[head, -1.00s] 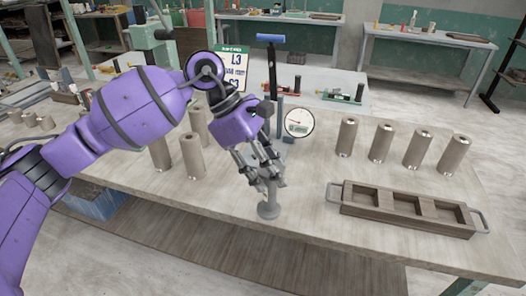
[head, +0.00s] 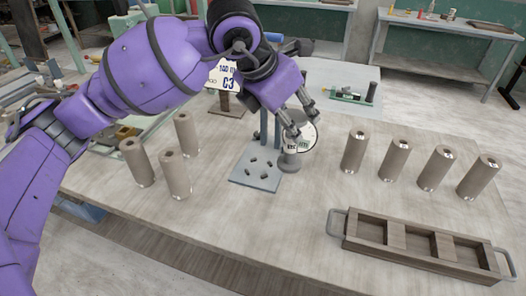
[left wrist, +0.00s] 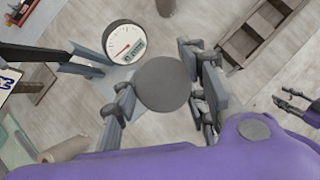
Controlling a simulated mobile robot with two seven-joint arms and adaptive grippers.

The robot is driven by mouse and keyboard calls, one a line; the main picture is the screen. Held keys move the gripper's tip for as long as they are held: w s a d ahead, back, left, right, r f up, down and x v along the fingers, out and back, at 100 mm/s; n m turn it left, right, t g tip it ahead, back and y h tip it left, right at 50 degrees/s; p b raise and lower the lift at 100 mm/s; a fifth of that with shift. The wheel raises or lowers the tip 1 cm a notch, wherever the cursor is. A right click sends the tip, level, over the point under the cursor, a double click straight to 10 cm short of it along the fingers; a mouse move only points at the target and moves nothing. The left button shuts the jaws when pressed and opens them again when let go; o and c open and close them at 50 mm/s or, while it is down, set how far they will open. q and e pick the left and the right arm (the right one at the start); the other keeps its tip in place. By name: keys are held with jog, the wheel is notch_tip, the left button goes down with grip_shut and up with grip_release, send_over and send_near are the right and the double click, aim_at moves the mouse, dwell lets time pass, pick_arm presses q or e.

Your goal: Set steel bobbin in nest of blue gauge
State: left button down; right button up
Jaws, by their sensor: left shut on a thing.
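The steel bobbin (head: 290,163) is grey with a round foot. My left gripper (head: 298,130) is shut on it and holds it roughly upright. In the left wrist view, its round end (left wrist: 163,83) lies between the fingers of my left gripper (left wrist: 160,97). The blue gauge's slotted base plate (head: 256,172) is just left of the bobbin; its posts and dial (head: 308,137) are partly behind my gripper. The dial (left wrist: 122,43) is clear in the left wrist view. I cannot make out the nest. My right gripper (left wrist: 294,100) seems open, far from the gauge.
Several tan cylinders (head: 397,160) stand in a row on the right, and 3 more (head: 176,174) stand on the left. A wooden tray (head: 345,246) with compartments and metal handles lies at the front right. The tabletop between tray and gauge is clear.

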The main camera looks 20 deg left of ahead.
pick_arm(q)
jog(key=w+a+f+p, duration=0.1)
jog(key=w+a+f, duration=0.7)
jog(key=a+f, duration=0.2)
notch_tip(320, 180, down, 3)
jog(key=shift+a+r, duration=0.15)
jog(key=shift+a, duration=0.1)
jog(key=c, duration=1)
grip_release()
jog(key=shift+c, duration=0.2)
pick_arm(e)
jog(key=shift+s+d+r, duration=0.15)
jog(key=shift+s, duration=0.45)
jog(key=shift+s+d+r, duration=0.1)
jog(key=shift+s, duration=0.5)
jog(key=shift+w, duration=0.15)
